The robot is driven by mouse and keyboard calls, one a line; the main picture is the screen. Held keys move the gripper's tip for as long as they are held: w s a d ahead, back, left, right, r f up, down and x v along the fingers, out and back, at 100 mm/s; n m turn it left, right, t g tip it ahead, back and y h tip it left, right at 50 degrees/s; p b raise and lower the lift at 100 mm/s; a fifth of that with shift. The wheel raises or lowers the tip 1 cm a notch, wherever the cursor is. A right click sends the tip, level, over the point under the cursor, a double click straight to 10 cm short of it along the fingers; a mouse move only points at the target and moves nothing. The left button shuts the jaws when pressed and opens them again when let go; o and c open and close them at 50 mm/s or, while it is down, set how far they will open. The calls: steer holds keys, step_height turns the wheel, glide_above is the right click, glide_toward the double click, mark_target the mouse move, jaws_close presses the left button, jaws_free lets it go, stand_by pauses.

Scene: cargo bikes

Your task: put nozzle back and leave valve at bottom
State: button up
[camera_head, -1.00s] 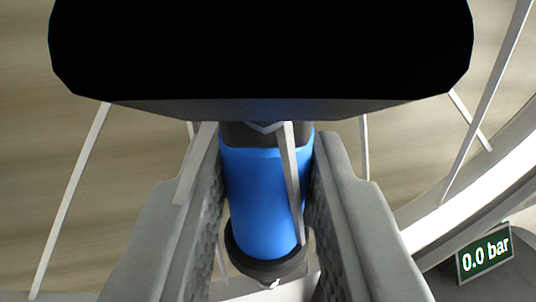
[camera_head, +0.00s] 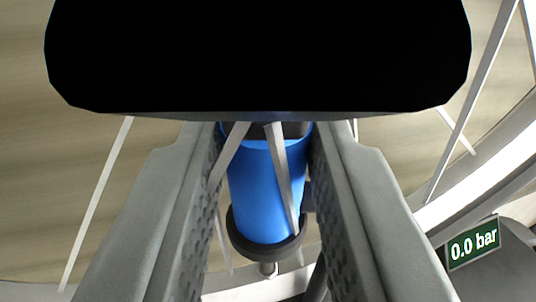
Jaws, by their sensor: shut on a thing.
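The nozzle (camera_head: 268,190) is a bright blue cylinder with a dark upper end and a dark ring around its lower end. It stands between the two grey fingers of my gripper (camera_head: 267,165), which is shut on it. A small pale metal piece (camera_head: 268,268) shows just below the ring; I cannot tell whether it is the valve. Two pale spokes cross in front of the blue body. A large black shape (camera_head: 258,55) fills the top middle and hides what lies behind it.
A wheel with a pale rim (camera_head: 480,180) and thin spokes (camera_head: 97,200) surrounds the nozzle. A green sign reading "0.0 bar" (camera_head: 474,243) stands at the lower right on a grey body. Behind is a beige, streaked surface.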

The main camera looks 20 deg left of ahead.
steer(key=o, duration=1)
